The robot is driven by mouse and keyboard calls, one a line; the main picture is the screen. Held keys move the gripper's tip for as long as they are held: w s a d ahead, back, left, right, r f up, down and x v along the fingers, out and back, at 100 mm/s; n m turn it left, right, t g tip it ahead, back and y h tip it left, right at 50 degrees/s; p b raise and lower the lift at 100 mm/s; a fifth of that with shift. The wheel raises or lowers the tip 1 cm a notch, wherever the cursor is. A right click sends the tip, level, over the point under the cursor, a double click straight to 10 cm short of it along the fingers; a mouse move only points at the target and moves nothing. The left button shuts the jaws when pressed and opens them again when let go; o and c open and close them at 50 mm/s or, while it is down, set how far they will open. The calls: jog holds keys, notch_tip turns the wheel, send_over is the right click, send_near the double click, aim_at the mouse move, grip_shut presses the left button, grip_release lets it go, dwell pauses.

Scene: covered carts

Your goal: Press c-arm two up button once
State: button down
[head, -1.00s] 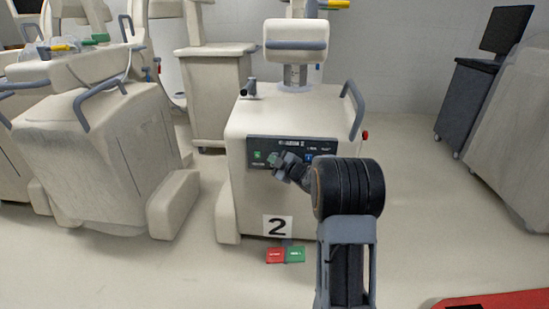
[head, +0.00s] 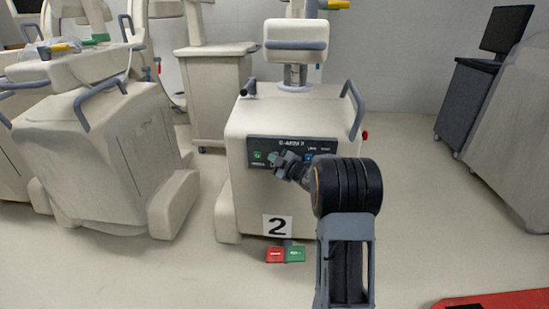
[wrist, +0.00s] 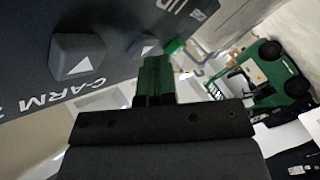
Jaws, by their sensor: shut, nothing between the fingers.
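The cart marked 2 (head: 250,205) stands in the middle of the head view. Its dark control panel (head: 322,149) is on the front face, with a green button (head: 257,156) at its left. My gripper (head: 273,158) is in front of the panel's left part and hides some of it. In the wrist view, the panel carries the C-ARM lettering and a grey button with a white triangle (wrist: 78,60). A second, partly seen button (wrist: 143,45) is near my shut, empty green fingertips (wrist: 155,70). I cannot tell whether the fingertips touch the panel.
A red and a green pedal (head: 294,254) lie on the floor at the cart's base. Another covered cart (head: 100,150) stands at left. A dark cabinet with a monitor (head: 505,30) is at right. The floor to the right of the cart is open.

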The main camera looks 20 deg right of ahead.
jog(key=shift+s+a, duration=0.1)
jog(key=shift+s, duration=0.05)
jog(key=shift+s+a, duration=0.35)
jog(key=shift+s, duration=0.3)
jog(key=s, duration=0.1)
jog(key=s+a+b, duration=0.1)
jog(key=s, duration=0.1)
jog(key=s+a, duration=0.1)
jog(key=shift+s+a+b, duration=0.15)
jog(key=shift+a+b, duration=0.1)
jog(key=shift+b, duration=0.1)
dwell(0.8)
